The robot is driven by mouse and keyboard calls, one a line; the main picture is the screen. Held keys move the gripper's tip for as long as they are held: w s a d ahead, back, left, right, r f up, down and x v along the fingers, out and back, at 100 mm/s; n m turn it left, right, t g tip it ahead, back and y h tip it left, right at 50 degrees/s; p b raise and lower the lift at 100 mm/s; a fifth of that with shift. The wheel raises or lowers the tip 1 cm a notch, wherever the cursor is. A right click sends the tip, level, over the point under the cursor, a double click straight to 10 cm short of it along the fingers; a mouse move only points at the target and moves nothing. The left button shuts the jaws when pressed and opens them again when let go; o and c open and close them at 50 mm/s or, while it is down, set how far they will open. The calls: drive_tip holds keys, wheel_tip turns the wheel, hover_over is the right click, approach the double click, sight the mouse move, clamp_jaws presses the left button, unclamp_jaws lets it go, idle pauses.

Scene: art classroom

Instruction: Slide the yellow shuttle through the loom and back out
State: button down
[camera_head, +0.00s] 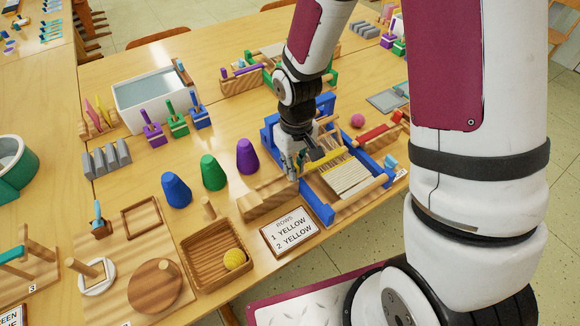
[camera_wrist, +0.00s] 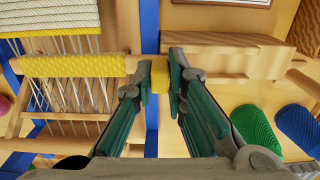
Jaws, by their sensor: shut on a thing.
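The loom (camera_head: 319,208) has a blue frame, wooden bars and pale warp threads, right of centre in the head view. My gripper (camera_wrist: 161,84) is at its left side, fingers pointing down. In the wrist view it is shut on the yellow shuttle (camera_wrist: 160,72), whose end shows between the fingertips beside the loom's blue side rail (camera_wrist: 149,25). A yellow band (camera_wrist: 75,66) crosses the warp to the left, in line with the shuttle; I cannot tell whether they join. In the head view my gripper (camera_head: 300,160) hides the shuttle.
A wooden ledge (camera_head: 262,203) adjoins the loom's left side. A card (camera_head: 290,231) reading "ROWS 1 YELLOW 2 YELLOW" lies in front. Purple (camera_head: 247,156), green (camera_head: 212,172) and blue (camera_head: 175,189) cones stand to the left. A wooden tray (camera_head: 203,244) holds a yellow ball.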

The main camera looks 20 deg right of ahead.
drive_tip(key=shift+w+d, duration=0.15)
drive_tip(key=shift+d, duration=0.1)
drive_tip(key=c, duration=1.6)
unclamp_jaws()
drive_tip(key=shift+d, duration=0.1)
wheel_tip(320, 180, up, 12)
